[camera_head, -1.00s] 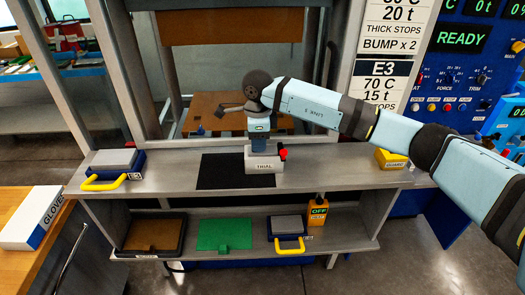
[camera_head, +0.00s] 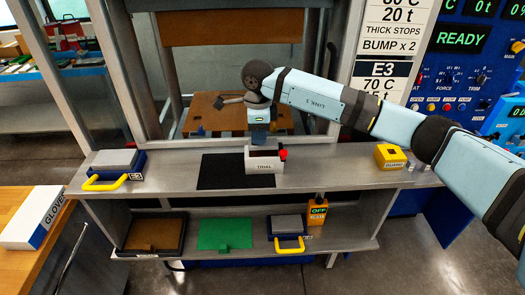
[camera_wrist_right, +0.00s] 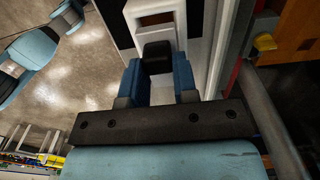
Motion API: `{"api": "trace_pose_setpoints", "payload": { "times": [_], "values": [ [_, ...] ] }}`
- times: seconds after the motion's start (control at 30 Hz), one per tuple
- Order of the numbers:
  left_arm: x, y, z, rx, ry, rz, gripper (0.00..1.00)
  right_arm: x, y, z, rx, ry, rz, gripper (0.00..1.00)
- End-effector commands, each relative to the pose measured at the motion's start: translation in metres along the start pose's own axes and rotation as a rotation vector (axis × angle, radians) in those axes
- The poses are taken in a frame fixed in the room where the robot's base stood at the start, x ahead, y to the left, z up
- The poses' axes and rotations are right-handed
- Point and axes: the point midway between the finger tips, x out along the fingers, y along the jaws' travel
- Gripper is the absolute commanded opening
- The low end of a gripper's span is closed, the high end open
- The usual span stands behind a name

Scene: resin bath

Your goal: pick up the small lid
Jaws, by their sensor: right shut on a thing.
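The white box marked TRIAL (camera_head: 264,166) stands on the bench, with a dark area along its top and a red knob (camera_head: 283,155) at its right. My right gripper (camera_head: 258,139) is just above the box, pointing down. In the right wrist view its blue fingers (camera_wrist_right: 158,76) are closed on a small black piece (camera_wrist_right: 158,54), which I take to be the small lid or its grip. The white box (camera_wrist_right: 194,48) lies beyond the fingers there. The lid's underside and full outline are hidden. My left gripper is not in view.
A black mat (camera_head: 221,172) lies left of the box. A grey block with a yellow handle (camera_head: 104,184) is at the bench's left, and a yellow box (camera_head: 390,157) at its right. The lower shelf holds a brown tray (camera_head: 152,253) and a green plate (camera_head: 224,234).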

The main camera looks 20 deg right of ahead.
Motion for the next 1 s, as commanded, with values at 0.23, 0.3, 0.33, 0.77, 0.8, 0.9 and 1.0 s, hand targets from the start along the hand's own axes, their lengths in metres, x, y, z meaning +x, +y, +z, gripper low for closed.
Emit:
{"api": "trace_pose_setpoints", "payload": {
  "times": [0.23, 0.3, 0.33, 0.77, 0.8, 0.9, 1.0],
  "values": [
    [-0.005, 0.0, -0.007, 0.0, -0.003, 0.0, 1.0, -0.023, 0.0, 0.0, 0.0, -0.001, -0.001, 0.03],
    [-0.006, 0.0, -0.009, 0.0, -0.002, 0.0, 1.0, -0.03, 0.0, 0.0, 0.0, 0.0, -0.002, 0.03],
    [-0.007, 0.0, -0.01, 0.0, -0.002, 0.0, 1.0, -0.033, -0.001, 0.0, 0.0, 0.0, -0.002, 0.03],
    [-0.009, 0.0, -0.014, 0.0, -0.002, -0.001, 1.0, -0.049, 0.0, 0.0, 0.001, 0.0, 0.0, 0.03],
    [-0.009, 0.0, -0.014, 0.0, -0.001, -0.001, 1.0, -0.049, 0.0, 0.0, 0.0, 0.0, 0.0, 0.03],
    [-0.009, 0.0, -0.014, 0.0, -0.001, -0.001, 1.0, -0.048, 0.002, -0.002, -0.035, 0.0, -0.001, 0.03],
    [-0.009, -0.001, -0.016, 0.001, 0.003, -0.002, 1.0, -0.045, 0.008, -0.008, -0.156, 0.002, -0.005, 0.03]
  ]
}}
